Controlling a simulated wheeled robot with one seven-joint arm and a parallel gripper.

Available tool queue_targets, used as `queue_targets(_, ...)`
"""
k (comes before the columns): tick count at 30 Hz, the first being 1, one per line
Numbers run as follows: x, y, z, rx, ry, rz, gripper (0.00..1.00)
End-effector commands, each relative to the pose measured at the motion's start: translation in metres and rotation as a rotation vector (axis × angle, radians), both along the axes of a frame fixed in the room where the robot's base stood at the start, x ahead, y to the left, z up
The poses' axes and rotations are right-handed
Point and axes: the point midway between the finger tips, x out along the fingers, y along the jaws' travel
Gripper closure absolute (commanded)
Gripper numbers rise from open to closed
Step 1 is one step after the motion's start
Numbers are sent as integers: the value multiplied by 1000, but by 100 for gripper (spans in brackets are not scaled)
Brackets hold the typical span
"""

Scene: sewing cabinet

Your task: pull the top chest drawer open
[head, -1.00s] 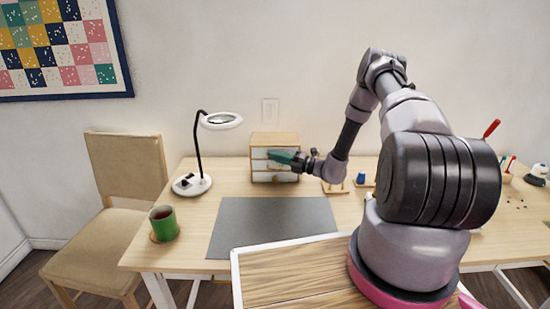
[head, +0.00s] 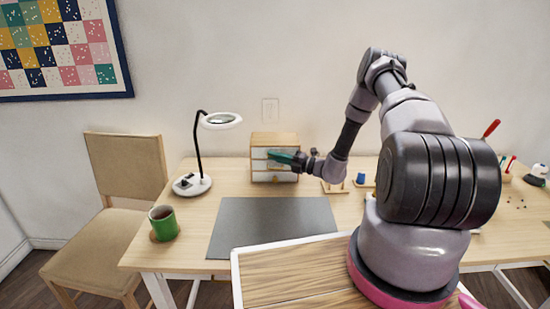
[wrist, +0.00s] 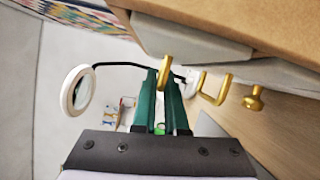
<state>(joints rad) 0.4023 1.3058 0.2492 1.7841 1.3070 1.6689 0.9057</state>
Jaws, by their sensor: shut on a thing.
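The small chest (head: 274,139) has a wooden top and pale drawer fronts, and stands at the back of the desk. The top drawer (wrist: 190,38) shows in the wrist view as a grey-white front below the wooden top. Its gold handle (wrist: 143,68) is at the fingertips. My gripper (wrist: 163,75), with green fingers, is shut on this handle. In the head view my gripper (head: 272,155) covers part of the chest front and hides the handle. I cannot tell clearly whether the drawer stands out from the chest.
A second gold handle (wrist: 216,90) and a gold knob (wrist: 254,98) sit lower on the chest. A magnifier lamp (head: 198,150) stands to its left. A grey mat (head: 272,228) lies clear in front. A green mug (head: 164,226) stands at the left edge.

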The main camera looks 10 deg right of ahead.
Motion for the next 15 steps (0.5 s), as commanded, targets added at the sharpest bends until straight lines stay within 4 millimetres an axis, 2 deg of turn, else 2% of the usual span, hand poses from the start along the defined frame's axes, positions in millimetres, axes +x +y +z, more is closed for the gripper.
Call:
queue_targets(10,-1,0,1,2,-1,-2,100)
queue_targets(13,-14,2,0,4,3,-3,100)
queue_targets(15,-30,5,0,4,4,-2,100)
